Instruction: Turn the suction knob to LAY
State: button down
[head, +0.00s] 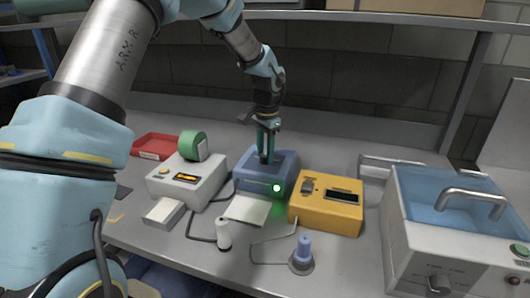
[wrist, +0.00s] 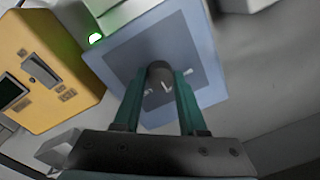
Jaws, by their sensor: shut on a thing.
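The dark round knob (wrist: 160,74) stands on the grey top panel of a blue box (wrist: 208,62). A white pointer line shows on the knob's face, and small pale marks sit on the panel around it, too small to read. My gripper (wrist: 158,84) is over the box, its two teal fingers on either side of the knob and shut on it. In the head view, my gripper (head: 266,150) reaches down onto the blue box (head: 250,184), and its fingers mostly hide the knob. A green light glows on the box's front.
A yellow box (head: 325,215) with a switch and dark display stands close on the right. A white device (head: 185,187) with a green roll (head: 194,145) is on the left. A water bath (head: 425,235) stands far right.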

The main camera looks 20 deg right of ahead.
jog(key=shift+w+r, duration=0.1)
dwell(0.3)
jog(key=shift+c, duration=2.3)
grip_release()
notch_tip(320, 180, up, 11)
jog(key=b, duration=0.2)
jog(key=shift+s+b, duration=0.3)
jog(key=shift+s, duration=0.05)
jog(key=a+f+n, duration=0.2)
jog(key=a+n, duration=0.1)
jog(key=a, duration=0.7)
jog(key=a+f+n, duration=0.2)
jog(key=a+n, duration=0.1)
jog(key=a, duration=0.7)
jog(key=s+a+f+n, duration=0.1)
jog(key=s+a+n, duration=0.3)
jog(key=a, duration=0.4)
jog(key=s+a+f+n+t, duration=0.1)
jog(key=s+a+n, duration=0.3)
jog(key=a, duration=0.5)
jog(key=shift+s+f, duration=0.8)
jog(key=shift+s, duration=0.35)
